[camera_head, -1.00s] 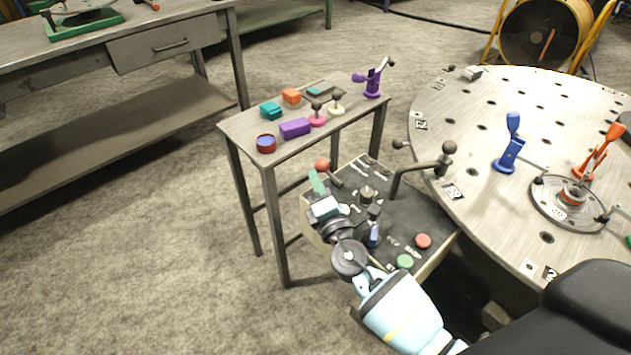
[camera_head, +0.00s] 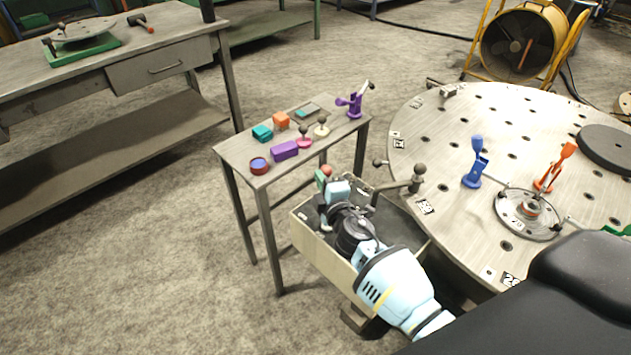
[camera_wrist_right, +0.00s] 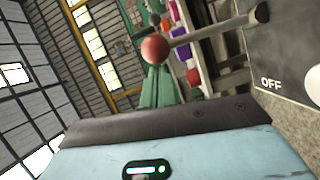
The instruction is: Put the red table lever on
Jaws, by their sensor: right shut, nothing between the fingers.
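The red table lever is a red ball knob (camera_head: 327,170) on the far left part of the control box (camera_head: 318,250). In the right wrist view its red ball (camera_wrist_right: 155,47) sits on a grey rod that runs right to a dark pivot. My right gripper (camera_head: 321,178) is shut and empty, its green fingers close by the ball. In the right wrist view the green fingers (camera_wrist_right: 158,90) end just below the ball in the picture; I cannot tell whether they touch it. My forearm and wrist hide most of the panel. My left gripper is not in view.
A dark-knobbed crank (camera_head: 417,178) rises at the panel's right, near the round table (camera_head: 450,140) with blue and orange clamps. A small side table (camera_head: 235,150) with coloured blocks stands behind the box. An "OFF" label (camera_wrist_right: 271,84) shows on the panel.

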